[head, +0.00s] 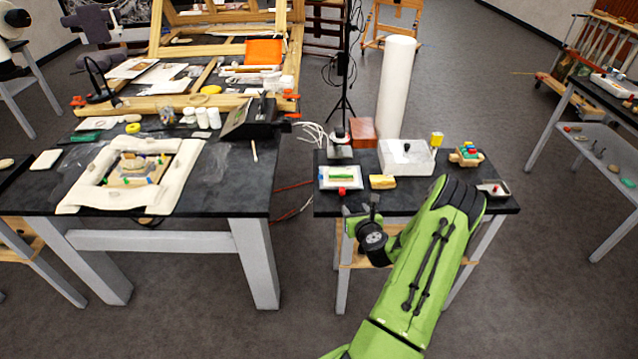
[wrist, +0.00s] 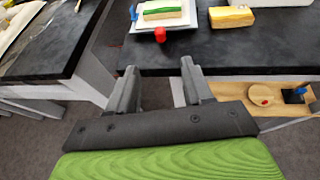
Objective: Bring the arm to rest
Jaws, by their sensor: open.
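My green arm reaches from the bottom of the head view toward the front of the small black-topped table (head: 410,203). My gripper (head: 360,212) is at that table's front edge in the head view, partly hidden by its own dark wrist. In the wrist view my gripper (wrist: 159,80) has its two grey fingers apart with nothing between them. The fingers point toward the table edge, with a white tray (wrist: 180,18) holding a green-topped block beyond them. A red knob (wrist: 160,35) sits at the tray's near side.
A yellow sponge-like block (head: 382,182) and a white box (head: 406,157) stand on the small table. A large table (head: 235,185) with a white-padded frame is at left, a gap between them. A lower wooden shelf (wrist: 240,92) holds small items. Grey floor is clear at front.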

